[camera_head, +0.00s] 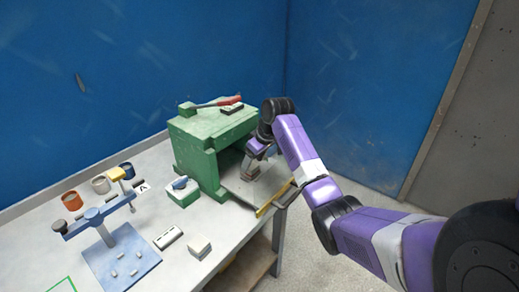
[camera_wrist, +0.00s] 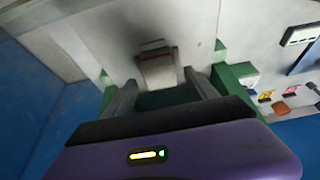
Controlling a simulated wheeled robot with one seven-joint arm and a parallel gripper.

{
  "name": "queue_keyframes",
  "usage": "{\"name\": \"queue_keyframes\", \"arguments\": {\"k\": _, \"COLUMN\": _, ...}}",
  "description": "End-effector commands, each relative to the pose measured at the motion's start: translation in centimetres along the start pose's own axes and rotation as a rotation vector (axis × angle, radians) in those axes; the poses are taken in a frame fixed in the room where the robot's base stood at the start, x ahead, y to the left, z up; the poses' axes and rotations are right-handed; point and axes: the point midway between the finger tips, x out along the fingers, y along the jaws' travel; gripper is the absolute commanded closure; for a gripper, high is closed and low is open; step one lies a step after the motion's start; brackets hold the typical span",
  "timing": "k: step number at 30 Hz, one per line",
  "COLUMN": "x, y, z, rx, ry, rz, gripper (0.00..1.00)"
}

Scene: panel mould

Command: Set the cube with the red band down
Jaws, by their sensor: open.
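My gripper (camera_head: 258,154) reaches down beside the green block-like housing, over a light grey surface. In the wrist view my gripper (camera_wrist: 160,80) is open, its two dark fingers spread apart. A small greyish cube (camera_wrist: 158,68) lies ahead of and between the fingertips, with a thin reddish strip near its far edge. Visible gaps separate it from both fingers in that view. In the head view a small brownish-grey cube (camera_head: 250,173) sits just below my gripper, on the grey surface. Its band is too small to make out there.
The green housing (camera_head: 192,150) stands close to the left, with a red-handled tool (camera_head: 218,101) on top. A yellow strip (camera_head: 272,201) edges the grey surface. A blue stand (camera_head: 105,225), several cups and a pale block (camera_head: 199,246) occupy the table's left part.

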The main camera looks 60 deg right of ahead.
Motion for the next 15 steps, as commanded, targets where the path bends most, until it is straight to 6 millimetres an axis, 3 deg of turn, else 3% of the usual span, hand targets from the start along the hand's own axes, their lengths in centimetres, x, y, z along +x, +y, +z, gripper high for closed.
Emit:
{"name": "queue_keyframes", "arguments": {"k": 9, "x": -6.7, "y": 0.1, "z": 0.0, "rx": -0.001, "ry": 0.004, "rz": 0.004, "gripper": 0.33}}
{"name": "queue_keyframes", "arguments": {"k": 15, "x": -9.4, "y": 0.1, "z": 0.0, "rx": 0.0, "ry": 0.001, "rz": 0.002, "gripper": 0.33}}
